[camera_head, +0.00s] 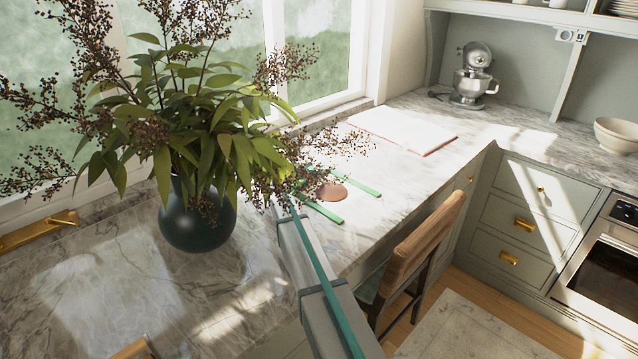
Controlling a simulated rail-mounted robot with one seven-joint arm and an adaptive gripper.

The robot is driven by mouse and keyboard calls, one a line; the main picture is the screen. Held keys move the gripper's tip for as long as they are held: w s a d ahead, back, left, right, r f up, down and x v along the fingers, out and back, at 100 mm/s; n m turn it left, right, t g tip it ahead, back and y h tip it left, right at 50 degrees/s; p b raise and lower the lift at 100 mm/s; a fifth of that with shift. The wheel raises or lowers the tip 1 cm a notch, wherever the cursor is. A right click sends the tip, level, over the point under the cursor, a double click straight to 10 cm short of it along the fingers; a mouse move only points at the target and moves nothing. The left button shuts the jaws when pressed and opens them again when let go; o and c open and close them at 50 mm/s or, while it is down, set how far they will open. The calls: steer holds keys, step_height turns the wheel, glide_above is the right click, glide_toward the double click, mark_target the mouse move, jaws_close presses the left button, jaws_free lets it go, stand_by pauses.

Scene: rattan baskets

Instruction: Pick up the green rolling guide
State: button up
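Two thin green strips lie on the marble counter, matching the green rolling guide. One green strip (325,212) is nearer, just right of the plant's leaves. The other green strip (358,187) lies a little farther back and to the right. A flat reddish-brown disc (331,192) lies between them. Foliage covers or crowds the left ends of this group. My grey arm with a teal stripe reaches up from the bottom toward the counter, and its far end meets the foliage. No gripper fingers show.
A dark round vase (197,222) with a bushy plant stands left of the strips. A wooden chair (425,232) stands at the counter's front edge. An open book (403,128), a stand mixer (473,77) and a bowl (616,134) are farther back. Counter around the book is clear.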

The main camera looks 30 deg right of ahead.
steer(key=shift+c, duration=0.2)
jaws_close()
steer(key=shift+r, duration=0.1)
